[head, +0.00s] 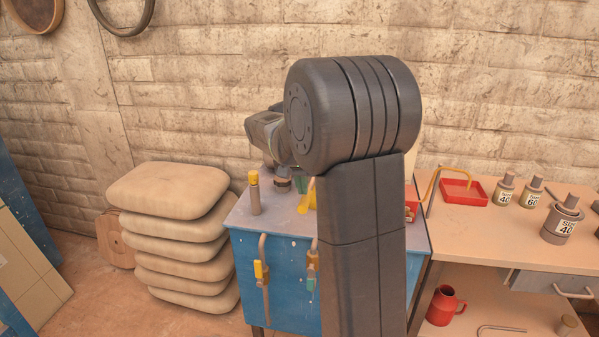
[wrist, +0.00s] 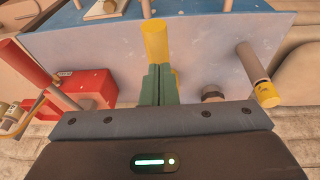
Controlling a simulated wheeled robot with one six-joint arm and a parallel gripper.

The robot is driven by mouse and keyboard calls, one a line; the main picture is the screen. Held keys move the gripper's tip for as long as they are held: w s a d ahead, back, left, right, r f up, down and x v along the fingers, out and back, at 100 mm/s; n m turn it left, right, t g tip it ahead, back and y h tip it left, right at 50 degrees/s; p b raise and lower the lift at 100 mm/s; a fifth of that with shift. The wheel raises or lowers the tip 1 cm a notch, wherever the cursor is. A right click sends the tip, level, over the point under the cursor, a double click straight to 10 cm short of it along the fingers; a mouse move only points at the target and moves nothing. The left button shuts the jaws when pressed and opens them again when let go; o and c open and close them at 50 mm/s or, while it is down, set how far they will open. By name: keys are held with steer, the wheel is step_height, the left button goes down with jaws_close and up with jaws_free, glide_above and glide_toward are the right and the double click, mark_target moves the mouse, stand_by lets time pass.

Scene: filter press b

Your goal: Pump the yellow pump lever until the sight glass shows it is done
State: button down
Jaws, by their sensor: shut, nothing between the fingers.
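The yellow pump lever (wrist: 155,40) shows in the wrist view as a thick yellow cylinder just beyond my fingertips. In the head view, part of a yellow piece (head: 304,201), likely the same lever, shows beside my arm, which hides the rest. My gripper (wrist: 158,72) has green fingers that are pressed together with nothing between them. Their tips overlap the lever's lower end in the picture; I cannot tell whether they touch it. I cannot make out the sight glass in either view.
A blue cabinet (head: 275,270) carries a yellow-topped post (head: 253,195) and a dark knob (head: 282,185). Pipes with valves hang on its front. Stacked sacks (head: 175,228) stand left. A bench on the right holds a red tray (head: 463,191) and several cans.

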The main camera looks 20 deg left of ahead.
steer(key=shift+f, duration=0.35)
steer(key=shift+f, duration=0.1)
